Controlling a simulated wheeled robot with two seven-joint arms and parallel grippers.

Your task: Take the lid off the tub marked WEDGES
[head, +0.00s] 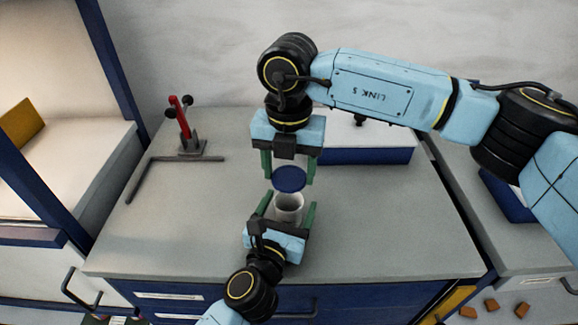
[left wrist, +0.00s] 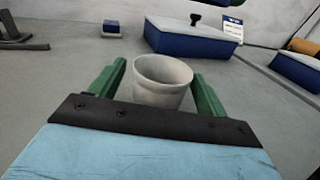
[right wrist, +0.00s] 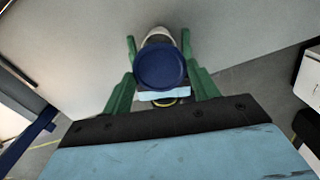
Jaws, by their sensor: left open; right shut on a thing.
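A pale grey tub (head: 288,209) stands upright on the grey worktop, its mouth open. It also shows in the left wrist view (left wrist: 162,85); no marking on it is readable. My left gripper (head: 290,201) is open, with a green finger on either side of the tub. A round dark blue lid (head: 289,179) is held between the fingers of my right gripper (head: 288,177), off the tub and above its far side. The lid also shows in the right wrist view (right wrist: 160,66), where it hides part of the tub.
A blue box with a pale top (head: 365,156) stands behind on the right. A red-handled clamp (head: 181,122) and a dark L-shaped bar (head: 132,183) are at the left. Several orange-brown pieces (head: 491,305) lie at the lower right. The worktop right of the tub is clear.

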